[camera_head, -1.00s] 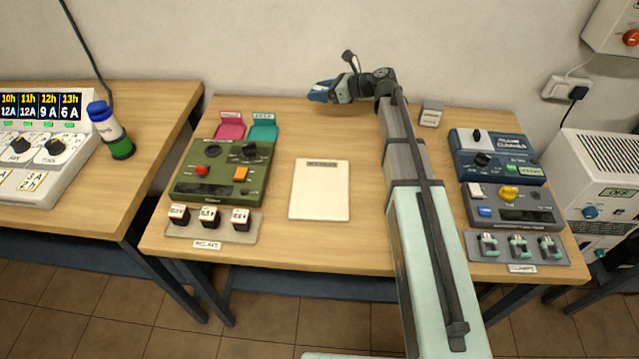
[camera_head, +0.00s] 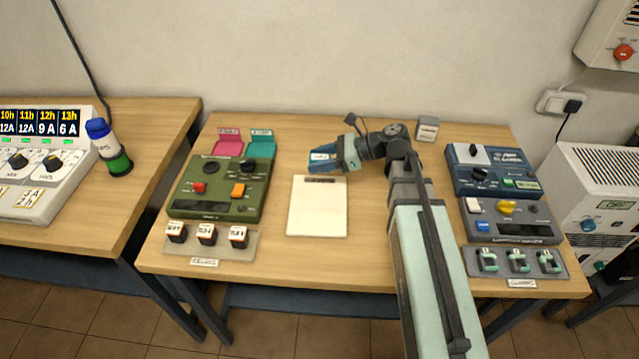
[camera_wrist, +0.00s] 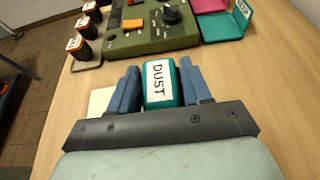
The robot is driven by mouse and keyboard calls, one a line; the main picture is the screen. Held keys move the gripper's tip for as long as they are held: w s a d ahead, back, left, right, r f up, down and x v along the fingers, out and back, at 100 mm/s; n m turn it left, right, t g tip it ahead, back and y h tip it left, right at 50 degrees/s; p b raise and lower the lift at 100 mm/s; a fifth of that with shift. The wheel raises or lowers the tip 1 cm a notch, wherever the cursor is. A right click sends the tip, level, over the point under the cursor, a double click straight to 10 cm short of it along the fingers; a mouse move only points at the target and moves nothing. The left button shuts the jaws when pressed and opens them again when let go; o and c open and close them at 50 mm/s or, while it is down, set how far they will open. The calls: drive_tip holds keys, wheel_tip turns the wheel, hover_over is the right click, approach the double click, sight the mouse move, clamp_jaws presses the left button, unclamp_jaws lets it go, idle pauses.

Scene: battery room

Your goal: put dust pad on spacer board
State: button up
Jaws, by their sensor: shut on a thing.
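The dust pad (camera_wrist: 160,84) is a teal block with a white label reading DUST. My gripper (camera_wrist: 162,88) is shut on it, with one blue finger on each side in the wrist view. In the head view my gripper (camera_head: 322,161) is just above the far edge of the spacer board (camera_head: 317,212), a flat cream board in the middle of the table. Its label at the far edge is too small to read. In the wrist view a pale corner of the board (camera_wrist: 100,101) shows left of the fingers; the rest is hidden behind my gripper.
A green device (camera_head: 222,188) stands left of the board, with several labelled blocks (camera_head: 207,234) in front. Pink (camera_head: 229,142) and teal (camera_head: 261,144) holders stand behind it. Blue (camera_head: 494,172) and grey (camera_head: 513,218) devices stand at the right. A small grey block (camera_head: 428,128) is at the back.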

sight(320, 186)
drive_tip(key=shift+f, duration=3.85)
drive_tip(key=o, duration=1)
drive_tip(key=shift+f, duration=0.1)
drive_tip(key=shift+o, duration=0.2)
drive_tip(key=shift+d+r, duration=0.2)
drive_tip(key=shift+r, duration=0.05)
drive_tip(key=v, duration=1.1)
drive_tip(key=shift+d, duration=0.3)
